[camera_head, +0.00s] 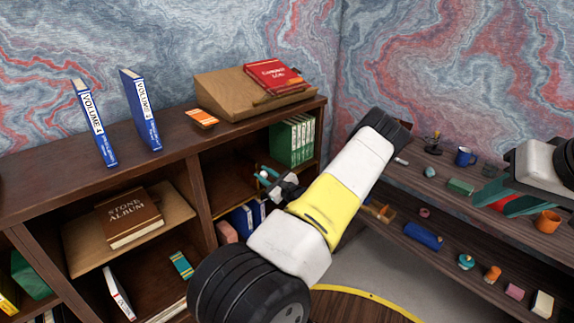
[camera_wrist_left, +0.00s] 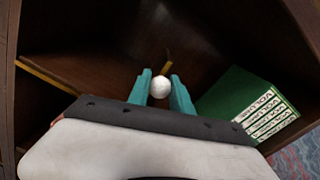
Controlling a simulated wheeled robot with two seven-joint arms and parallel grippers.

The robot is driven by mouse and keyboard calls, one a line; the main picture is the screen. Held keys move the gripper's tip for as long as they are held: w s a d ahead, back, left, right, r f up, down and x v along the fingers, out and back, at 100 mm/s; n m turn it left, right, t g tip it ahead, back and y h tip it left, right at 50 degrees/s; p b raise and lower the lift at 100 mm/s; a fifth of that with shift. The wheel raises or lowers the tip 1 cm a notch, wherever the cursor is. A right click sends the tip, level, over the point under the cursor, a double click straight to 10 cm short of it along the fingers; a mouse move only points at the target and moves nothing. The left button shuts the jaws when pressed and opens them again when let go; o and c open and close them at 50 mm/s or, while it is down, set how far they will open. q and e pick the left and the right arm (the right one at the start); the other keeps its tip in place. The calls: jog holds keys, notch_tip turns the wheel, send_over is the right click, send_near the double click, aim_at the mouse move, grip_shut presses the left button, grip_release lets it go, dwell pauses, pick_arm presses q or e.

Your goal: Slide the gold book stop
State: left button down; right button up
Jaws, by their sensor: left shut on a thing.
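My left gripper (camera_head: 268,176) reaches into the right-hand upper bay of the bookcase. In the left wrist view its teal fingers (camera_wrist_left: 161,90) are shut on a round white knob (camera_wrist_left: 160,87). A short gold piece (camera_wrist_left: 168,65), apparently part of the gold book stop, shows just beyond the knob; the rest of the stop is hidden. A row of green volumes (camera_head: 291,142) stands to the right of the gripper, and these also show in the left wrist view (camera_wrist_left: 245,104), apart from the fingers. My right gripper (camera_head: 505,195) has teal fingers over the right shelf, with something red between them.
Blue books (camera_head: 241,221) stand in the bay below. On the bookcase top are two leaning blue volumes (camera_head: 141,110), an orange card (camera_head: 202,118) and a wooden stand (camera_head: 224,88) with a red book (camera_head: 272,75). The right shelf holds several small objects, including a blue mug (camera_head: 465,157).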

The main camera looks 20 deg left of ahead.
pick_arm(q)
jog(key=c, duration=1.1)
grip_release()
jog(key=shift+c, duration=0.2)
jog(key=v, duration=0.8)
